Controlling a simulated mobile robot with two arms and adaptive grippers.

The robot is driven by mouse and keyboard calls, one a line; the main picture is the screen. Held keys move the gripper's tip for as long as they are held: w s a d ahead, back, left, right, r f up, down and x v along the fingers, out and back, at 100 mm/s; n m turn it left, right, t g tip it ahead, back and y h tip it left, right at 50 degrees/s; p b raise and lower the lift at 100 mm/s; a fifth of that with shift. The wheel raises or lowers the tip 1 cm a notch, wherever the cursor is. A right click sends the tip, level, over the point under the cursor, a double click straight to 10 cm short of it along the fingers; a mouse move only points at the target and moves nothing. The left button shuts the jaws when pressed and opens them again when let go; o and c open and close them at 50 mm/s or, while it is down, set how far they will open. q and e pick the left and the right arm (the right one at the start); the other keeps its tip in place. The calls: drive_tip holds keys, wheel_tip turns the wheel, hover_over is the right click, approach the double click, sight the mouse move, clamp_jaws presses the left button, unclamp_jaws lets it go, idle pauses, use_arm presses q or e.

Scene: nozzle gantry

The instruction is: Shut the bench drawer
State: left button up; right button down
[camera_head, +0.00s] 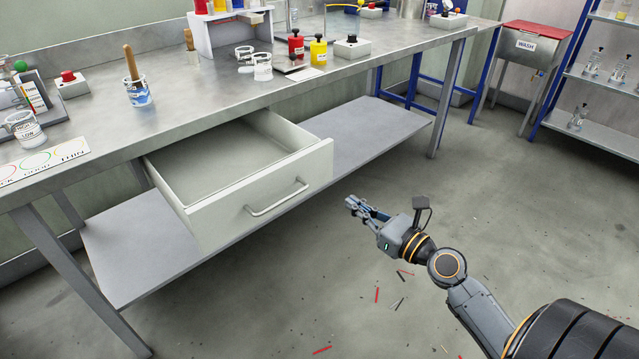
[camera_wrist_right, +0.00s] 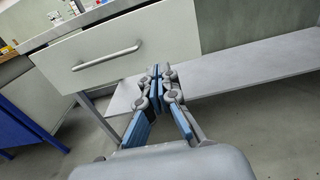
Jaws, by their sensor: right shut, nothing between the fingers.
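The bench drawer (camera_head: 255,190) is pulled well out from under the metal bench top (camera_head: 205,110). It looks empty inside. Its pale front carries a bar handle (camera_head: 278,197), which also shows in the right wrist view (camera_wrist_right: 106,56). My right gripper (camera_head: 352,204) is shut and empty. It is in front of the drawer, to the right of the handle and apart from it. In the right wrist view its fingertips (camera_wrist_right: 156,72) are together, below and right of the handle. My left gripper is not in view.
A lower shelf (camera_head: 150,245) runs under the drawer. Cups, bottles and button boxes (camera_head: 352,46) stand on the bench top. Small red and dark scraps (camera_head: 377,295) lie on the floor. The floor in front of the drawer is otherwise open.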

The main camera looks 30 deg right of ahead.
approach(311, 175)
drive_tip(key=w, duration=0.3)
drive_tip(key=w+a, duration=0.1)
drive_tip(key=w, duration=0.1)
drive_tip(key=shift+w+a+p, duration=0.1)
drive_tip(key=shift+w+p, duration=0.25)
drive_tip(key=shift+w, duration=0.05)
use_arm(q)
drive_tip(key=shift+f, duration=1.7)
use_arm(e)
drive_tip(key=shift+w+a, duration=0.1)
drive_tip(key=shift+w, duration=0.45)
